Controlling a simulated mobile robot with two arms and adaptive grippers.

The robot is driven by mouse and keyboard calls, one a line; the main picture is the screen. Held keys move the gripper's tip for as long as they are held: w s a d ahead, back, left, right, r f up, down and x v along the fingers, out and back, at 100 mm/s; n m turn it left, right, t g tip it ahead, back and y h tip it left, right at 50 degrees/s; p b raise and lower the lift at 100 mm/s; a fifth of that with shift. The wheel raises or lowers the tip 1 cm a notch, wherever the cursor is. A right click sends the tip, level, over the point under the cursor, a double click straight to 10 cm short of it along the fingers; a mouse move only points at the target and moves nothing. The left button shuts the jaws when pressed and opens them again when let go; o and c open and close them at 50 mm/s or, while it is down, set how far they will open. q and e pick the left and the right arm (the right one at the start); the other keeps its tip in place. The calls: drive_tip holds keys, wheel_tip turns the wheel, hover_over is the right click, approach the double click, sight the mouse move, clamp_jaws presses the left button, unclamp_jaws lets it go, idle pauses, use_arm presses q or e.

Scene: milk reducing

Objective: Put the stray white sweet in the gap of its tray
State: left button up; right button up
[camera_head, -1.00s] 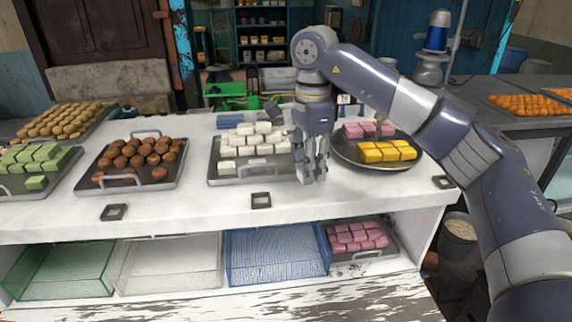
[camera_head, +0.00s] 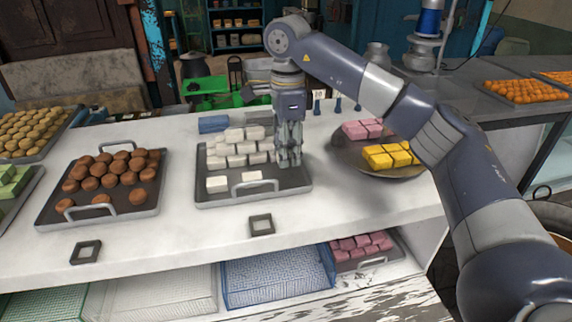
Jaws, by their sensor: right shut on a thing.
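The tray of white sweets (camera_head: 207,199) is a dark metal tray with a raised front handle, in the middle of the white counter. Several white sweets (camera_head: 236,148) are stacked at its back and middle. Two white sweets (camera_head: 217,184) sit apart in the front row, with bare tray to their right. My right gripper (camera_head: 289,160) points down over the right part of this tray. It is shut, and its fingers hide most of what they hold. No white sweet lies loose on the visible counter. My left gripper is out of view.
A tray of brown sweets (camera_head: 49,214) stands to the left. A round dark plate (camera_head: 350,160) with yellow and pink sweets stands close on the right. A square dark frame (camera_head: 262,225) lies in front. Bare white counter (camera_head: 175,225) runs along the front.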

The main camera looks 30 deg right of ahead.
drive_tip(key=shift+f, duration=0.7)
drive_tip(key=f, duration=0.1)
drive_tip(key=f+p, duration=0.1)
drive_tip(key=f, duration=0.1)
drive_tip(key=shift+w+f, duration=0.2)
drive_tip(key=shift+f, duration=0.2)
drive_tip(key=o, duration=0.8)
drive_tip(key=shift+o, duration=0.8)
drive_tip(key=shift+r, duration=0.5)
wheel_tip(320, 180, up, 5)
drive_tip(key=shift+r+b, duration=0.1)
drive_tip(key=shift+b, duration=0.95)
wheel_tip(320, 180, up, 4)
drive_tip(key=r, duration=0.1)
hover_over(287, 178)
drive_tip(key=shift+a+f, duration=0.1)
drive_tip(key=shift+f, duration=0.15)
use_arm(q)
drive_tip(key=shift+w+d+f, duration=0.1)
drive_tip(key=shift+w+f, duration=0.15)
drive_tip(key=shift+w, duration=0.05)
use_arm(e)
drive_tip(key=shift+r, duration=0.85)
